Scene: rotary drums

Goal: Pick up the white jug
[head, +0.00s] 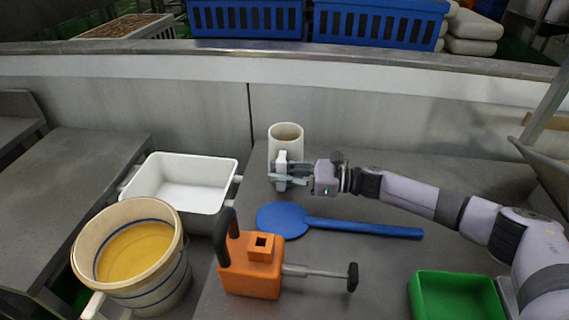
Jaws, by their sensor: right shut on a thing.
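The white jug (286,145) stands upright near the back of the grey table, its open top facing up. My right gripper (283,171) reaches in from the right and is shut on the jug's front side, around what looks like its handle. The fingers hide part of the jug's lower front. I cannot tell whether the jug's base touches the table. My left gripper is not in the head view.
A blue paddle (282,219) lies just in front of the jug. An orange tool (252,270) stands nearer. A white tub (228,184) and a bucket of yellow contents (164,285) are left. A green tray (423,298) is front right. A metal wall (150,100) runs behind.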

